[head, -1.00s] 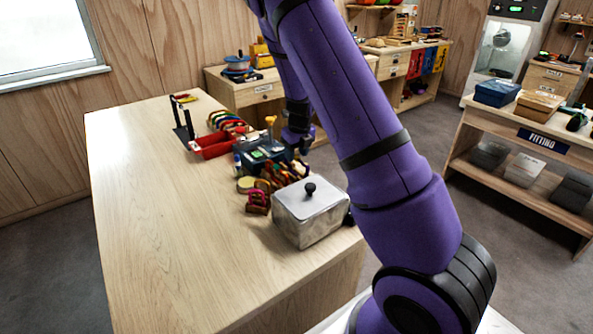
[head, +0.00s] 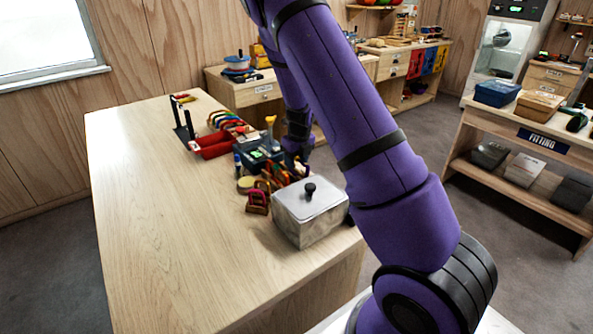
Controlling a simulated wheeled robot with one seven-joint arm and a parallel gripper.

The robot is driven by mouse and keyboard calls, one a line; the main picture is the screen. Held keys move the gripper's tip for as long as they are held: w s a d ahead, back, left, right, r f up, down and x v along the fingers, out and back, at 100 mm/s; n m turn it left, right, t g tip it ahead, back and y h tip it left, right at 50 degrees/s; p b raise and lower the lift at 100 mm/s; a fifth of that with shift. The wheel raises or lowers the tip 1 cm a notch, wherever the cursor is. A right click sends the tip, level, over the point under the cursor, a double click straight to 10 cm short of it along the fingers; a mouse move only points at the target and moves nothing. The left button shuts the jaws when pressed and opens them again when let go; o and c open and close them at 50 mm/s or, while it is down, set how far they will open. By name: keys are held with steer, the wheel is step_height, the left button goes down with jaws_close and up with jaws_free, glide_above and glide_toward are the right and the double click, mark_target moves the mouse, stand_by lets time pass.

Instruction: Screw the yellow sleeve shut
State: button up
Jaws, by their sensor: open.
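My gripper (head: 291,163) points down at the table's right edge, beside a cluster of gear; it is small and partly lost among dark items, and it looks open. I cannot tell whether this piece is the yellow sleeve, nor how far any sleeve is screwed. Several red, orange and yellow items (head: 271,180) sit in front of the gripper. I cannot tell whether the gripper touches any of them.
A metal box with a black-knobbed lid (head: 310,205) stands at the near right of the wooden table (head: 170,210). Red bins (head: 213,146) and a black stand (head: 184,130) are farther back. The table's left half is clear.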

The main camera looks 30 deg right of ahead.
steer(key=shift+d, duration=0.8)
steer(key=shift+r, duration=0.15)
steer(key=shift+r, duration=1.2)
steer(key=shift+a, duration=0.75)
step_height(320, 180, up, 10)
stand_by(0.6)
